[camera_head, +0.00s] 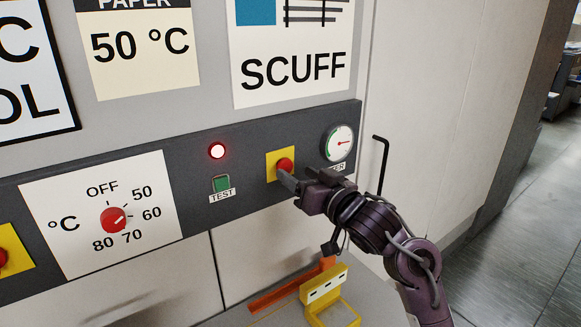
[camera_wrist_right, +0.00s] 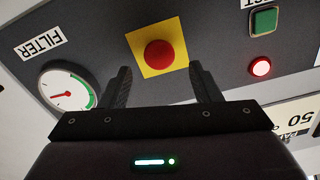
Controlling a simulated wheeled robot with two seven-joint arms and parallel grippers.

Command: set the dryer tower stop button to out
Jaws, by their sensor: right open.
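The stop button is a red round knob (camera_head: 285,165) on a yellow square plate (camera_head: 272,170), set in the dark panel strip (camera_head: 245,145). In the right wrist view the red button (camera_wrist_right: 159,54) sits between and beyond my fingertips. My right gripper (camera_head: 288,180) is at the button in the head view. It also shows in the right wrist view (camera_wrist_right: 161,75), with its two fingers apart and nothing between them. Whether a finger touches the button I cannot tell. Whether the button is in or out I cannot tell. My left gripper is not in view.
A lit red lamp (camera_head: 217,151), a green TEST button (camera_head: 221,184) and a round gauge (camera_head: 339,143) are close by. A temperature dial (camera_head: 113,220) is left. A black hooked rod (camera_head: 381,165) stands right. A yellow object (camera_head: 325,288) lies below my right arm.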

